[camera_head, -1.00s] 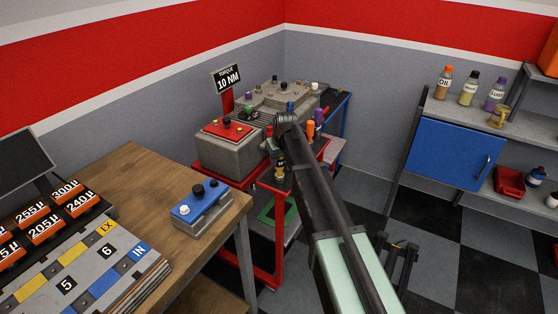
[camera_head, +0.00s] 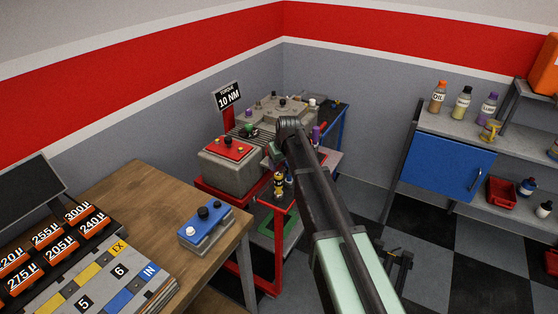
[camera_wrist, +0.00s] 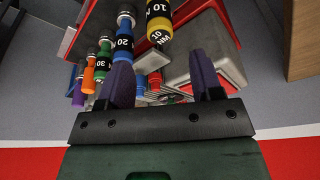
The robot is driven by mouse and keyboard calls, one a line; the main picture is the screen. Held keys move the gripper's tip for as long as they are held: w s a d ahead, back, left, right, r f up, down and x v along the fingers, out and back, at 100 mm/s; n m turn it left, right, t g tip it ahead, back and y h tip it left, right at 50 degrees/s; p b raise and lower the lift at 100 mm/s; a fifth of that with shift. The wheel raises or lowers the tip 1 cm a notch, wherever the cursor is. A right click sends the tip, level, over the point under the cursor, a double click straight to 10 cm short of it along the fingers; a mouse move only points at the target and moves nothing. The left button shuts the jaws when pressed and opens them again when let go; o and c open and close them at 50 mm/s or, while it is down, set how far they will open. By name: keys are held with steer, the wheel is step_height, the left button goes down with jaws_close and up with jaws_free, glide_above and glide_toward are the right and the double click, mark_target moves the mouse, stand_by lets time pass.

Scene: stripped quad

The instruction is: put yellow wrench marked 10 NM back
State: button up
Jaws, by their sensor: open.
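The yellow wrench marked 10 NM (camera_wrist: 159,22) shows at the top of the wrist view, with its black label and yellow end towards me. In the head view its yellow and black body (camera_head: 279,182) stands upright at the red cart, just below my gripper. My gripper (camera_wrist: 160,82) is open, with its two purple fingers apart and nothing held between them. The wrench lies beyond the fingertips, apart from them. My arm hides most of the gripper in the head view. A black sign reading TORQUE 10 NM (camera_head: 229,97) stands above the cart.
A blue wrench marked 20 (camera_wrist: 123,42) is beside the yellow one, then green (camera_wrist: 103,62), orange (camera_wrist: 89,75) and purple ones in a row. A grey box with a red top (camera_head: 232,148) stands close by. A wooden table (camera_head: 150,190) is at left, shelves at right.

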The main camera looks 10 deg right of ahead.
steer(key=s+r+m+g+p, duration=0.1)
steer(key=s+r+m+g, duration=0.1)
steer(key=s, duration=2.9)
steer(key=shift+s+a+m+g+h, duration=0.25)
steer(key=shift+m+g+h, duration=0.15)
steer(key=shift+m+g, duration=0.1)
